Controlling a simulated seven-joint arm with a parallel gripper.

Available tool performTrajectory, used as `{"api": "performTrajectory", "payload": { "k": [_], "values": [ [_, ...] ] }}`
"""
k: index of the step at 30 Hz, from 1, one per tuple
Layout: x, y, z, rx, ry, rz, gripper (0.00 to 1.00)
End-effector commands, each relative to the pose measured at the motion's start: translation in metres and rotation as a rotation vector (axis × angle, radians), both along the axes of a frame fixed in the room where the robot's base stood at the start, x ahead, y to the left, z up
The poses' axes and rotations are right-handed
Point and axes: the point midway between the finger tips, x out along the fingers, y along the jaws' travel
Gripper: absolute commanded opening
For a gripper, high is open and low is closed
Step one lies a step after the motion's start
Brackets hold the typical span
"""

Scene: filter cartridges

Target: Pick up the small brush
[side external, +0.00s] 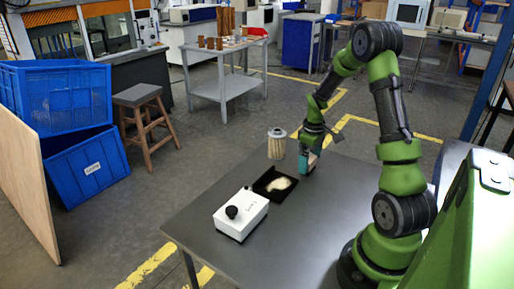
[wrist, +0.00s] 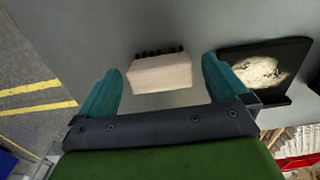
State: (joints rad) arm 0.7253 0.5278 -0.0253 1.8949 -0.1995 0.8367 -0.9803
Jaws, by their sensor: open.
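The small brush (wrist: 162,75) has a pale wooden block and a row of dark bristles. In the wrist view it lies between the two teal fingers of my gripper (wrist: 162,66), with a visible gap on each side. My gripper is open and not closed on it. In the side external view my gripper (side external: 308,160) is low over the table's far edge, beside the black tray; its fingers largely hide the brush there.
The black tray (side external: 259,187) holds pale powder; it also shows right of the brush in the wrist view (wrist: 299,52). A cylindrical filter cartridge (side external: 277,146) stands behind the tray. A white box with a black knob (side external: 240,217) sits nearer. The table's (side external: 300,235) front middle is clear.

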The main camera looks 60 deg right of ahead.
Motion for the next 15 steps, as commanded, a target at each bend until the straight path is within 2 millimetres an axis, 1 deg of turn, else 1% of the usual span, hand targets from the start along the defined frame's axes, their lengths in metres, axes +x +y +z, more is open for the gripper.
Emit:
{"api": "performTrajectory", "payload": {
  "k": [1,3,9,10,15],
  "values": [
    [-0.0005,0.0005,-0.0056,0.002,0.002,-0.001,1.00],
    [-0.0002,0.0002,-0.0089,0.000,0.001,-0.001,1.00],
    [0.0000,0.0002,-0.0094,0.000,0.000,0.000,1.00],
    [0.0000,0.0002,-0.0094,0.000,0.000,0.000,0.98],
    [0.0001,0.0002,-0.0092,0.000,0.000,0.000,0.72]
  ]
}}
